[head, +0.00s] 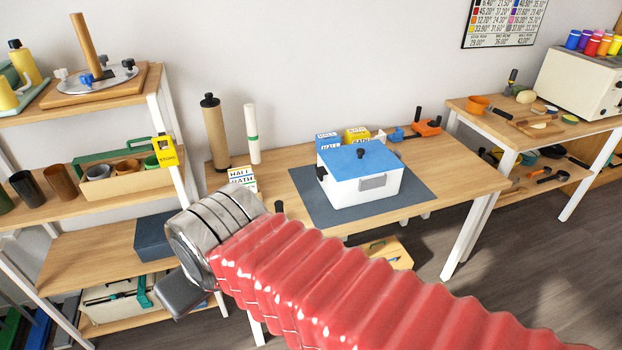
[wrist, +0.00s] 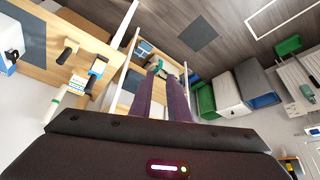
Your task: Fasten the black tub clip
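The white tub (head: 340,192) with a blue lid (head: 365,158) and black knob stands on a dark mat on the middle table. A small black clip (head: 321,173) shows on its left side; whether it is fastened is too small to tell. A grey plate (head: 373,183) is on its front. My gripper (head: 182,296) hangs at the left, over the shelf and well away from the tub; my red arm hides part of it. In the wrist view my gripper (wrist: 160,80) has two dark fingers with a gap between them and nothing held. Part of the tub (wrist: 5,58) shows at the left edge there.
The dark mat (head: 425,201) leaves bare room around the tub. Cartons (head: 328,141) and an orange tool (head: 428,128) stand behind it. Rolls (head: 214,135) and a Hall bath carton (head: 241,179) are at the table's left. The left shelf (head: 70,200) is beside my arm.

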